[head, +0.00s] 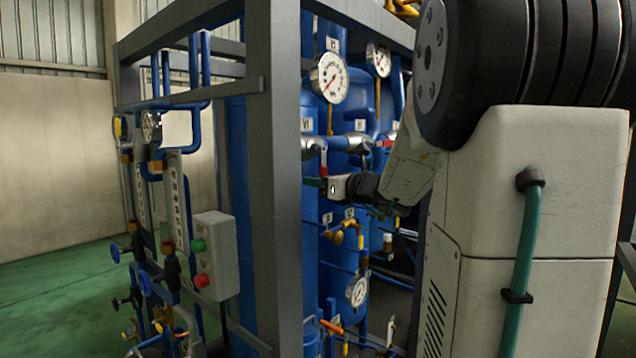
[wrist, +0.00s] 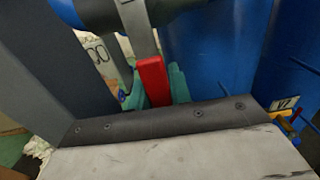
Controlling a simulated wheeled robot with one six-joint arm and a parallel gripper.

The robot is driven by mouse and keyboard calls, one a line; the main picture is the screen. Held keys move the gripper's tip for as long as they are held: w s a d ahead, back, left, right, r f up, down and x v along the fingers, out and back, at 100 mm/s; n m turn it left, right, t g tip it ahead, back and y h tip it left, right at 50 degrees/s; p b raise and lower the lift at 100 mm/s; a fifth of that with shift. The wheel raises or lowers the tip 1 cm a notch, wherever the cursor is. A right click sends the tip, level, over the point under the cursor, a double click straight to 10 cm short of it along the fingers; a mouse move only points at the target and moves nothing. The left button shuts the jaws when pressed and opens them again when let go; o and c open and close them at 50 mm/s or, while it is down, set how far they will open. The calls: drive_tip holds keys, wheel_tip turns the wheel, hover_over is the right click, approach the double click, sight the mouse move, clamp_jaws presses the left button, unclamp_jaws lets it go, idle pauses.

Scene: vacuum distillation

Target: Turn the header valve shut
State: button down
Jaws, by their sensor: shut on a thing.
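The header valve (head: 313,146) is on a silver and blue horizontal pipe at the skid's upper middle, beside a V1 tag. Its flat lever hangs down from the pipe, across the pipe's line. The lever has a metal shank (wrist: 138,28) and a red grip (wrist: 152,78), which fills the middle of the wrist view. My gripper (head: 318,183) reaches in from the right at the lever's lower end. In the wrist view its teal fingers (wrist: 154,92) are shut on the red grip, one on each side. The grip's lowest end is hidden behind the gripper body.
A grey frame post (head: 272,180) stands just left of the gripper. Blue tanks (head: 312,250) are close behind. A gauge (head: 330,78) is above, and a brass valve (head: 345,236) and lower gauge (head: 357,291) are below. A control box (head: 216,255) is on the left.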

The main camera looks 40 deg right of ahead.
drive_tip(key=c, duration=1.3)
unclamp_jaws()
drive_tip(key=s, duration=0.7)
drive_tip(key=shift+s+d, duration=0.4)
